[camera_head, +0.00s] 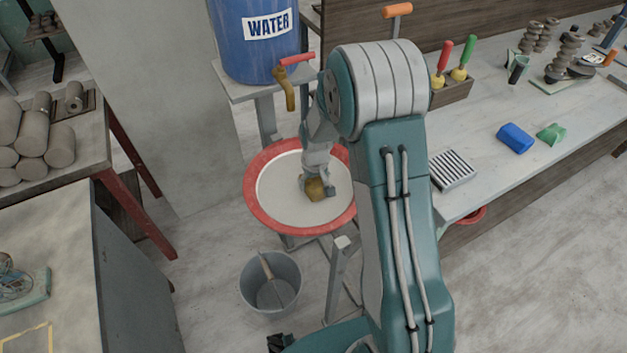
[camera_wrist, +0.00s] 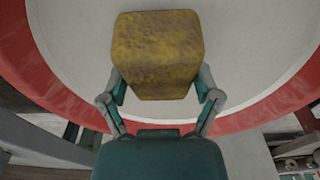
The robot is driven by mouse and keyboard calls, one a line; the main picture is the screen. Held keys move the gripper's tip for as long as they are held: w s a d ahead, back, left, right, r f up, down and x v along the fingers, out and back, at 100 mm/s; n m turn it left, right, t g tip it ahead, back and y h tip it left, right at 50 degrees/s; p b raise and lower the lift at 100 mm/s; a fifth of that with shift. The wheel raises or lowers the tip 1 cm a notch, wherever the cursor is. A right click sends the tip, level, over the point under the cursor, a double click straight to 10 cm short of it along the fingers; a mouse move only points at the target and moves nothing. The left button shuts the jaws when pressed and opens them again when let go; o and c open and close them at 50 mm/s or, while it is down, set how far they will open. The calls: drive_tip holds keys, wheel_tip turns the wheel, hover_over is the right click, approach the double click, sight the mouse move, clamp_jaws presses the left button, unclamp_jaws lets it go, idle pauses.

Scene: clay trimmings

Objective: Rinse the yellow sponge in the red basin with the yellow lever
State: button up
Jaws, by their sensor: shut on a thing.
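The yellow sponge (camera_wrist: 157,55) looks brownish and soiled, and it fills the middle of the wrist view. My gripper (camera_wrist: 160,88) is shut on the sponge, with one finger on each side. In the head view, my gripper (camera_head: 318,188) and the sponge (camera_head: 314,190) are over the red basin (camera_head: 252,206). The basin has a red rim and a pale inside. I cannot tell whether the sponge touches the pale surface. A brass tap (camera_head: 287,92) with a red lever (camera_head: 297,59) sticks out from the blue water barrel (camera_head: 240,40) behind the basin. No yellow lever shows.
A grey bucket (camera_head: 250,295) with a stick-like tool stands on the floor before the basin. Clay cylinders (camera_head: 47,142) lie on the left table.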

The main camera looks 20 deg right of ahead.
sight(315, 179)
drive_tip(key=shift+w+d, duration=0.1)
idle(0.3)
drive_tip(key=shift+w+d, duration=0.2)
drive_tip(key=shift+s+a, duration=0.1)
idle(0.4)
drive_tip(key=shift+s+a, duration=0.2)
drive_tip(key=shift+a, duration=0.05)
idle(0.3)
drive_tip(key=shift+w+d, duration=0.3)
drive_tip(key=shift+d, duration=0.05)
drive_tip(key=shift+r, duration=4.65)
